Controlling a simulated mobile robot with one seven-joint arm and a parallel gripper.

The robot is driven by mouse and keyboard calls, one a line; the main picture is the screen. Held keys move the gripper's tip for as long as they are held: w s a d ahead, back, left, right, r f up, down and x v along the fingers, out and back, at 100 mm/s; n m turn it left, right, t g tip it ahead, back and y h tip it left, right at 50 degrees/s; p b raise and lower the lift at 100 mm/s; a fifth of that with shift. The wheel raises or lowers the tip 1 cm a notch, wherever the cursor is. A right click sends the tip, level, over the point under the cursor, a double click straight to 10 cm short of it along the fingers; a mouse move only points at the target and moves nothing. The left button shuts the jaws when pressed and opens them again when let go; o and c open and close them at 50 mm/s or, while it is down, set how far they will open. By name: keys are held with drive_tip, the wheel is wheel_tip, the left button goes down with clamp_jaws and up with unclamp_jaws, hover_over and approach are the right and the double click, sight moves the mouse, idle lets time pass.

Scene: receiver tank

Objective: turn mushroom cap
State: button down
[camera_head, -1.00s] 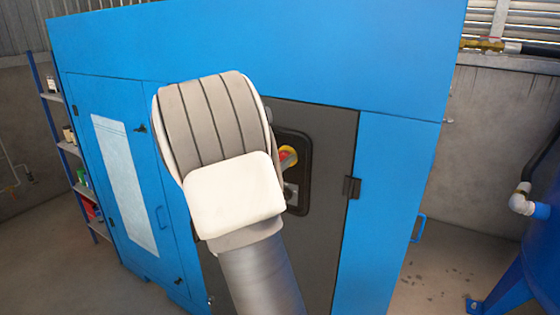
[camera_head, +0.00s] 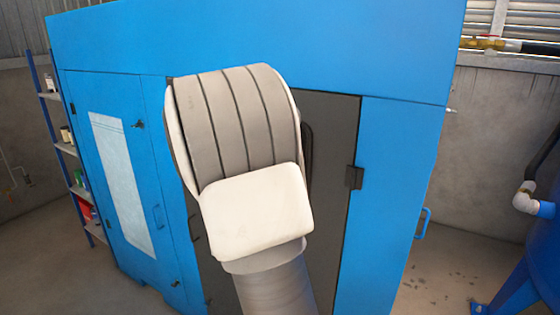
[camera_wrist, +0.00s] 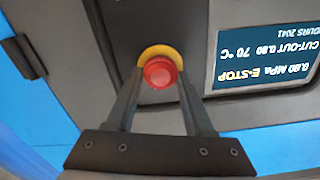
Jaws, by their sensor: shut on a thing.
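The red mushroom cap (camera_wrist: 160,72) shows in the wrist view, in front of a yellow ring (camera_wrist: 158,51) on the dark grey panel. My gripper (camera_wrist: 160,80) points at the panel with one finger on each side of the cap, and it is shut on the cap. In the head view my arm hides the cap, the panel around it and my gripper.
A display (camera_wrist: 265,45) beside the cap reads "E-STOP" and appears upside down in the wrist view. The blue cabinet (camera_head: 400,200) fills the middle of the head view. A shelf rack (camera_head: 68,148) stands at left and a blue tank (camera_head: 538,240) at right.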

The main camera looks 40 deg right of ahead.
drive_tip(key=shift+f+m+b, duration=0.1)
drive_tip(key=shift+m+b, duration=1.75)
drive_tip(key=shift+m, duration=0.25)
drive_tip(key=shift+c, duration=1.3)
unclamp_jaws()
drive_tip(key=v, duration=1.7)
drive_tip(key=shift+s, duration=0.2)
drive_tip(key=shift+w+a, duration=0.1)
drive_tip(key=shift+a, duration=0.05)
